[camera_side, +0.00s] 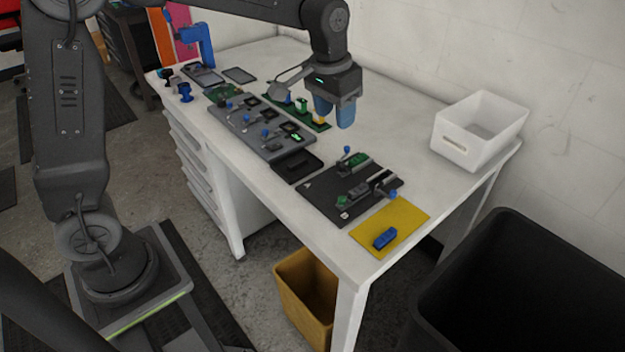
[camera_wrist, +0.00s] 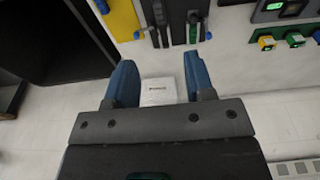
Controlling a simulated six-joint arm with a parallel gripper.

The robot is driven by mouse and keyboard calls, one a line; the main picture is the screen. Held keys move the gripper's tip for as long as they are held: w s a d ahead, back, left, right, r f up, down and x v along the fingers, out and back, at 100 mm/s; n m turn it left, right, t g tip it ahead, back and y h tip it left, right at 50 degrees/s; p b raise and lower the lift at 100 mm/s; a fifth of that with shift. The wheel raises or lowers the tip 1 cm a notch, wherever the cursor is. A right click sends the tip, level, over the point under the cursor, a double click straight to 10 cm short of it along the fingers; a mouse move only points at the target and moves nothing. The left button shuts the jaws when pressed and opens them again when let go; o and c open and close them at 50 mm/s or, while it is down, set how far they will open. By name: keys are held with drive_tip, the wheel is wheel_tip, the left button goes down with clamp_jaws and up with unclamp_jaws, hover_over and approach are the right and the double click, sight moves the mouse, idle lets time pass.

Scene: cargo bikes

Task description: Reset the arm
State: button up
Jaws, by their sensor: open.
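My gripper (camera_side: 335,112) hangs above the back part of the white table (camera_side: 385,130), apart from everything on it. Its two blue fingers are spread and nothing is between them. In the wrist view my gripper (camera_wrist: 155,85) also shows open, with a white box (camera_wrist: 158,91) seen beyond the fingers.
A dark board (camera_side: 325,202) with small parts and a yellow mat (camera_side: 405,215) with a blue piece (camera_side: 385,238) lie at the table's near end. A grey panel (camera_side: 285,150) lies further left. A white bin (camera_side: 480,158) stands at the right corner. A black container (camera_side: 530,290) stands below.

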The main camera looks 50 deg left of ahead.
drive_tip(key=s+r+t, duration=0.1)
drive_tip(key=s+t, duration=0.1)
drive_tip(key=s, duration=0.9)
drive_tip(key=s+a+r+t, duration=0.1)
drive_tip(key=s, duration=1.1)
drive_tip(key=shift+s+a+r+t, duration=0.15)
drive_tip(key=shift+a+r+t, duration=0.15)
drive_tip(key=shift+t, duration=0.1)
